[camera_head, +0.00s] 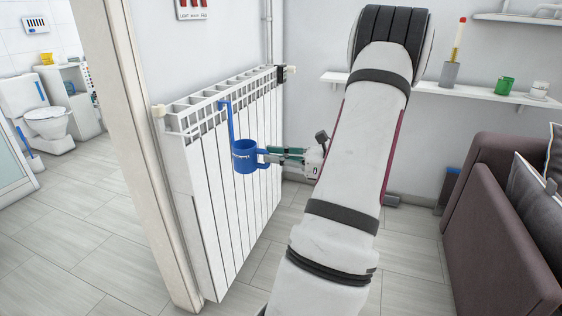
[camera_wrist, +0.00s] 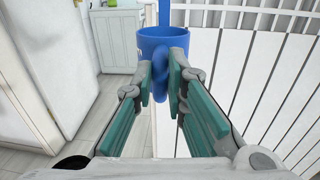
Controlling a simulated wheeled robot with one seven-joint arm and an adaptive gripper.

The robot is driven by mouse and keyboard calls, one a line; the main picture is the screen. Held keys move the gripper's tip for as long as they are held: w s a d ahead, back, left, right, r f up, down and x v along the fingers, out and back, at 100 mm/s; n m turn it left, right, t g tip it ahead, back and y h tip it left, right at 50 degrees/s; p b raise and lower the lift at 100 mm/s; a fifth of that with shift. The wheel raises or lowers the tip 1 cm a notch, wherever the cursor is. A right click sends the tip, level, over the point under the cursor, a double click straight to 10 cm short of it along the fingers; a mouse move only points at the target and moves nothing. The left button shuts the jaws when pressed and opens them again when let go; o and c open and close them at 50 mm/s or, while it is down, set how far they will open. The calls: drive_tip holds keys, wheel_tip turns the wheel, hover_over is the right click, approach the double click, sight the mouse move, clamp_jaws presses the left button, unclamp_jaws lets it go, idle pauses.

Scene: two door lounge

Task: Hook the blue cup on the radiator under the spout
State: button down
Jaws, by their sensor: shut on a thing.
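The blue cup (camera_head: 245,157) is upright in front of the white radiator (camera_head: 215,190). A long blue strip with a bent top rises from the cup to the radiator's top edge. I cannot tell whether its hook rests on the radiator or only hovers at it. My gripper (camera_head: 268,155) comes from the right and is shut on the cup's handle. The wrist view shows the cup (camera_wrist: 163,42) with its handle between the teal finger pads (camera_wrist: 165,85). A small fitting (camera_head: 158,111) is on the radiator's near end and a dark valve (camera_head: 282,73) on its far end. I cannot make out which is the spout.
A door frame (camera_head: 135,150) stands just left of the radiator, with a bathroom beyond. A brown sofa (camera_head: 500,220) stands at the right. The floor before the radiator is clear.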

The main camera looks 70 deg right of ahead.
drive_tip(key=shift+w+a+b, duration=0.2)
drive_tip(key=shift+w+b, duration=0.55)
drive_tip(key=shift+w, duration=1.65)
drive_tip(key=shift+w+a+b, duration=0.2)
drive_tip(key=shift+w+b, duration=0.55)
drive_tip(key=shift+w, duration=1.6)
drive_tip(key=shift+h, duration=0.3)
drive_tip(key=shift+s+p, duration=0.1)
drive_tip(key=shift+p, duration=0.85)
drive_tip(key=shift+w, duration=0.75)
drive_tip(key=shift+w+a, duration=0.15)
drive_tip(key=shift+w, duration=1.1)
drive_tip(key=shift+p, duration=0.75)
